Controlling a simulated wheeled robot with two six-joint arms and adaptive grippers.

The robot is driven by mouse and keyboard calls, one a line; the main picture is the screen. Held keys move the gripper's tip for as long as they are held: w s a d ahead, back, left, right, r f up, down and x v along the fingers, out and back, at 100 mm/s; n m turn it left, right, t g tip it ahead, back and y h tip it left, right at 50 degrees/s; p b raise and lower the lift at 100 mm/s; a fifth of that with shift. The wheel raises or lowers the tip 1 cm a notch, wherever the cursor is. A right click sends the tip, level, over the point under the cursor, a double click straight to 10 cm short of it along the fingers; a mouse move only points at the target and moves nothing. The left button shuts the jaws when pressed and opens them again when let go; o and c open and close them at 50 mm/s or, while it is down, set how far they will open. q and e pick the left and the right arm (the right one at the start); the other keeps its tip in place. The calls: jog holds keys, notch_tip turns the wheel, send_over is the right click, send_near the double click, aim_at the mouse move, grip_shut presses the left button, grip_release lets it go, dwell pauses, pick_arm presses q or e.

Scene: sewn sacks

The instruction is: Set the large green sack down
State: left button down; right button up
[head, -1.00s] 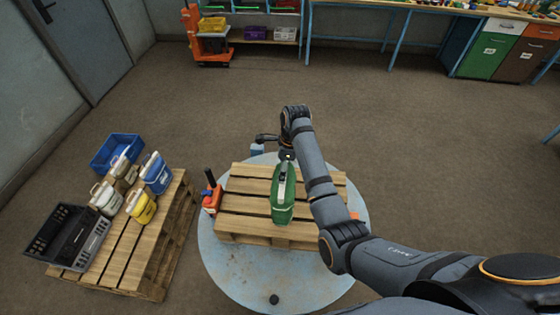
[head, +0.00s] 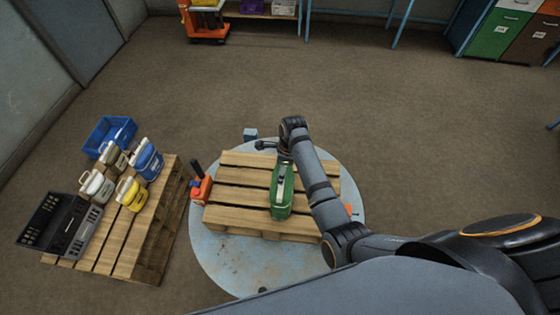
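The large green sack (head: 282,201) is over the middle of the wooden pallet (head: 235,215), with its narrow top and pale handle facing up. From above I cannot tell whether its base touches the slats or hangs just over them. My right gripper (head: 284,161) is at the far end of the sack's top and looks shut on it, though the fingers are small and partly hidden. My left gripper is out of view.
The pallet stands on a round blue-grey platform (head: 220,265) with an orange tool (head: 201,188) at its left.

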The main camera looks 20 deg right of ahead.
jog(key=shift+w, duration=0.15)
jog(key=shift+a+r, duration=0.1)
jog(key=shift+a, duration=0.05)
jog(key=o, duration=1.4)
jog(key=shift+s+a, duration=0.15)
jog(key=shift+s, duration=0.25)
jog(key=o, duration=0.4)
jog(key=shift+s, duration=0.1)
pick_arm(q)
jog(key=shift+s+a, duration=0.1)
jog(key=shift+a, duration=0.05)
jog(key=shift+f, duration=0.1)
